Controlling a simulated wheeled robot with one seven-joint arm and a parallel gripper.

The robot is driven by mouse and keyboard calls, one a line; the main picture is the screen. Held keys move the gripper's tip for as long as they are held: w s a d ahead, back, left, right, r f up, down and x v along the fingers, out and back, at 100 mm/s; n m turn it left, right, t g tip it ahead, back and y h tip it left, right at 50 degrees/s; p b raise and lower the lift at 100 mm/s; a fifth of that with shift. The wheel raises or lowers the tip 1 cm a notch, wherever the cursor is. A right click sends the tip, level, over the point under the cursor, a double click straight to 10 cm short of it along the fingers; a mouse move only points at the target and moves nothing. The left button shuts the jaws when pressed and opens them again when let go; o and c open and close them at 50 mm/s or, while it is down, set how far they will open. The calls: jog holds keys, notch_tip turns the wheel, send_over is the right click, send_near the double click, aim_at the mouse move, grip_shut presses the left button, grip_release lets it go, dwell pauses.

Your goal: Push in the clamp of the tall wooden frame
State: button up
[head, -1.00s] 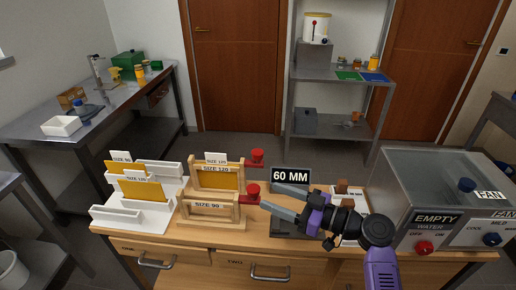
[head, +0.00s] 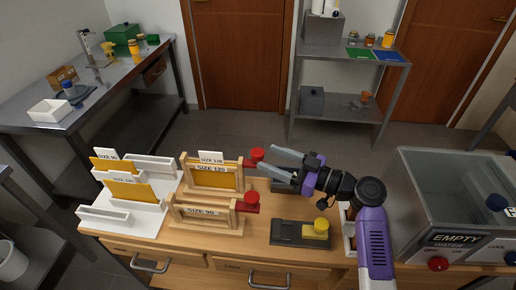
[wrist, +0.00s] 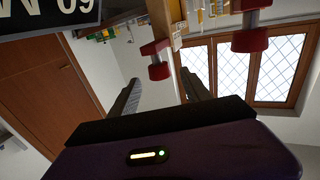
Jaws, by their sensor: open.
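The tall wooden frame (head: 214,190), marked SIZE 120, stands at the back of the bench with an orange panel in it. Its red clamp (head: 257,154) is at its upper right side. The lower wooden frame (head: 180,213), marked SIZE 90, stands in front with its own red clamp (head: 251,200). My gripper (head: 270,160) is open and empty, its fingers pointing left, close to the tall frame's clamp. Contact cannot be told. In the wrist view the tall frame's clamp (wrist: 157,60) shows between and beyond my fingertips (wrist: 160,78); the other clamp (wrist: 250,28) is to the right.
A white rack (head: 150,219) with orange sheets stands left of the frames. A clear tank (head: 455,190) marked EMPTY stands at the right. A 60 MM sign (wrist: 45,12) shows in the wrist view.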

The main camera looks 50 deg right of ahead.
aim_at(258, 152)
jog(key=shift+p+x, duration=0.65)
jog(key=shift+x, duration=1.85)
grip_shut()
